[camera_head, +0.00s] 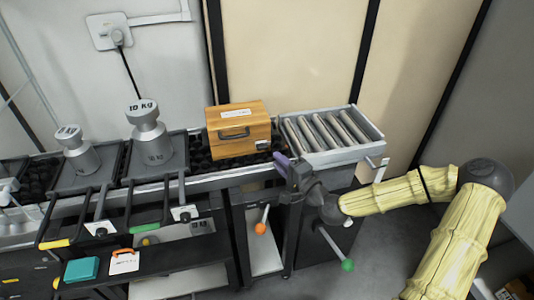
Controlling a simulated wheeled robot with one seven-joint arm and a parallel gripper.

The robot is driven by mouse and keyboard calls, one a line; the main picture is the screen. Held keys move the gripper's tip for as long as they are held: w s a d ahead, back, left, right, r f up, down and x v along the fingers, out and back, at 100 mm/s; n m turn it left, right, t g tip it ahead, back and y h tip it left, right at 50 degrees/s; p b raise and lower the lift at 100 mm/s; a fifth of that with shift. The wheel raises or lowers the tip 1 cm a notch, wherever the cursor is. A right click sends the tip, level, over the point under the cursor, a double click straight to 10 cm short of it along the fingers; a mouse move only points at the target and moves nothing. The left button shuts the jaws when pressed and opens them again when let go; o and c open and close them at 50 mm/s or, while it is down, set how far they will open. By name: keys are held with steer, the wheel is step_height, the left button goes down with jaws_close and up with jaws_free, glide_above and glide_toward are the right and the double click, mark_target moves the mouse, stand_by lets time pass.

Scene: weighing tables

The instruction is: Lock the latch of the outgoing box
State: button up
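The wooden box (222,149) sits on the dark roller strip beside the metal rollers. It has a white label on top and a dark handle (233,135) on its front face. A small pale metal piece, seemingly the latch (262,145), shows at the front face's right side; whether it is locked is too small to tell. My gripper (279,160), with purple fingertips, is just right of and below the box's front right corner. A touch cannot be made out. Whether the fingers are open or shut is unclear.
A silver roller conveyor (330,130) lies right of the box. A 10 kg weight (151,141) and a smaller weight (80,154) stand at left. A lower shelf holds a teal block (82,269).

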mark_target(264, 149)
steer(key=x, duration=0.6)
steer(key=shift+w+a+b, duration=0.2)
steer(key=shift+w+b, duration=0.05)
steer(key=shift+b, duration=0.15)
steer(key=shift+c, duration=0.2)
jaws_close()
